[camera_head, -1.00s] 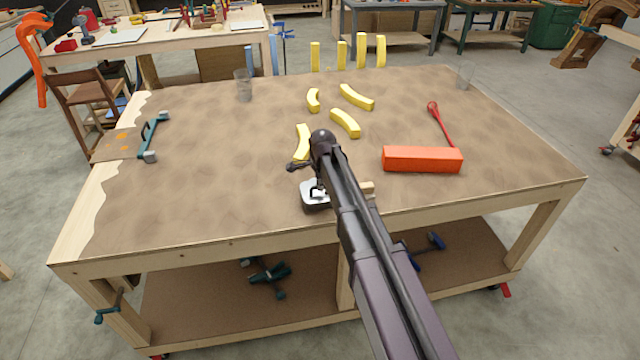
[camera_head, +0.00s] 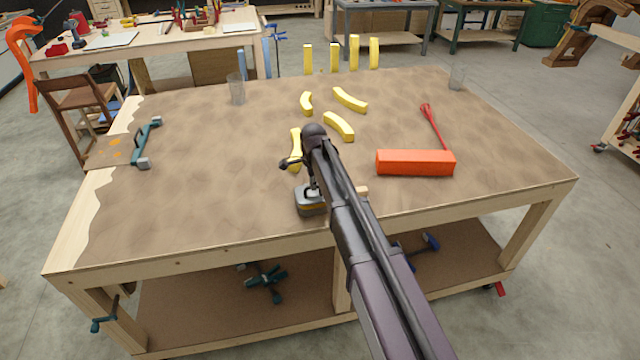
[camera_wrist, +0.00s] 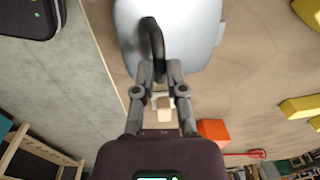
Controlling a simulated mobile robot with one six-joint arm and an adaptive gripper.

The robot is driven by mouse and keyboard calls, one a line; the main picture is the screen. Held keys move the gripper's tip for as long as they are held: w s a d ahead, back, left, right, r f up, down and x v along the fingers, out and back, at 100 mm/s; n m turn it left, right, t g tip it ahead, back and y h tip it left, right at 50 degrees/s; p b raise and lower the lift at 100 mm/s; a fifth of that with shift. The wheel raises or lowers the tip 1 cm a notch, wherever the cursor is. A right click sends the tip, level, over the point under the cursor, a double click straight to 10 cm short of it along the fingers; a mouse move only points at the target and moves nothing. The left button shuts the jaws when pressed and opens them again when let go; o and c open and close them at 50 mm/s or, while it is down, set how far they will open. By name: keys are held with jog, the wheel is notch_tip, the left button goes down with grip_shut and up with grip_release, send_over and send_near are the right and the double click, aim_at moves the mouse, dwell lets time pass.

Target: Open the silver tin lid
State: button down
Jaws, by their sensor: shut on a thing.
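The silver tin (camera_head: 311,208) stands near the front edge of the table, under the end of my arm. Its grey lid (camera_head: 304,195) shows above a thin yellowish-brown band and a dark lower body. In the wrist view the pale silver lid (camera_wrist: 190,25) fills the top middle, with a dark curved handle (camera_wrist: 152,38) on it. My gripper (camera_wrist: 159,68) is shut on this handle; in the head view its fingers (camera_head: 314,187) are small and partly hidden by my arm. Whether the lid is fully clear of the tin cannot be told.
An orange block (camera_head: 415,163) lies right of my arm, with a red spoon-like tool (camera_head: 432,125) behind it. Several yellow curved pieces lie beyond the tin. Clear glasses (camera_head: 237,90) stand at the back. A teal clamp (camera_head: 147,143) lies at the left edge. The front left tabletop is clear.

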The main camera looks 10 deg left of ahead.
jog(key=shift+w+a+r+p, duration=0.1)
jog(key=shift+w+r+p, duration=0.2)
jog(key=shift+w+r, duration=0.2)
jog(key=w+r+p, duration=0.1)
jog(key=w+r, duration=0.1)
jog(key=shift+w+a+p, duration=0.3)
jog(key=shift+a+p, duration=0.05)
jog(key=shift+a, duration=0.05)
jog(key=w+a+f+b, duration=0.2)
jog(key=w+a, duration=0.1)
jog(key=w, duration=0.6)
jog(key=shift+w+a, duration=0.2)
jog(key=shift+w+a+f+b, duration=0.1)
jog(key=shift+w+b, duration=0.1)
jog(key=shift+b, duration=0.5)
